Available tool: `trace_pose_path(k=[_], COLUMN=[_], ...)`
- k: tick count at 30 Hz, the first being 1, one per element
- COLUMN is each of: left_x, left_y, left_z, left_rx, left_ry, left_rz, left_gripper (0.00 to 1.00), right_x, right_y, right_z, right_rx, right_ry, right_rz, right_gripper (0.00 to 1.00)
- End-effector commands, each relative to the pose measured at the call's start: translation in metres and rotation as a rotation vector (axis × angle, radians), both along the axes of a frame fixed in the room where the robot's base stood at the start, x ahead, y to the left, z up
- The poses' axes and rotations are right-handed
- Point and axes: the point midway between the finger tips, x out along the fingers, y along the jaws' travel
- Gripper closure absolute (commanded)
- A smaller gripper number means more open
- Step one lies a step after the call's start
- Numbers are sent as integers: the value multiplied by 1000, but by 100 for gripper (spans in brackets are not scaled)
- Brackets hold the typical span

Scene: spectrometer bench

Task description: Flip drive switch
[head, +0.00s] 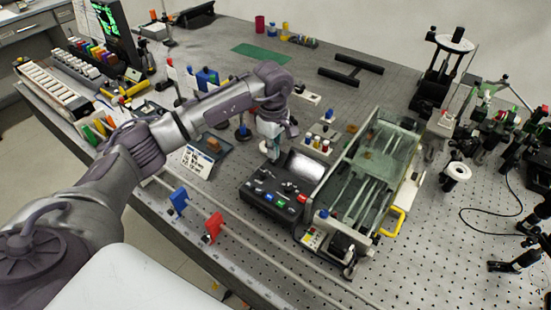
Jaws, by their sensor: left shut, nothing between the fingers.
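My left arm reaches in from the left, and its gripper (272,152) points down, shut and empty, just behind and above a black control box (257,203). The box has a grey sloped screen and small coloured buttons or switches on its front. To its right stands a glass-covered instrument with rails (365,185). Which of these small controls is the drive switch is too small to tell. The gripper appears apart from the controls. My right gripper is not in view.
A blue clamp (179,199) and a red clamp (214,227) sit on a rail along the front edge. A yellow handle (394,220) projects from the instrument's right side. Optical mounts crowd the far right.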

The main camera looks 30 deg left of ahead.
Motion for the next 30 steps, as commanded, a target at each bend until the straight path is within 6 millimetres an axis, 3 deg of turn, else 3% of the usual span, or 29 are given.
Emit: trace_pose_path(k=[30], left_x=[0], left_y=[0], left_z=[-16], left_rx=[0], left_ry=[0], left_rz=[1], left_gripper=[100], right_x=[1], right_y=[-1], right_z=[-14], right_rx=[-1], right_ry=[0], right_rz=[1], right_gripper=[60])
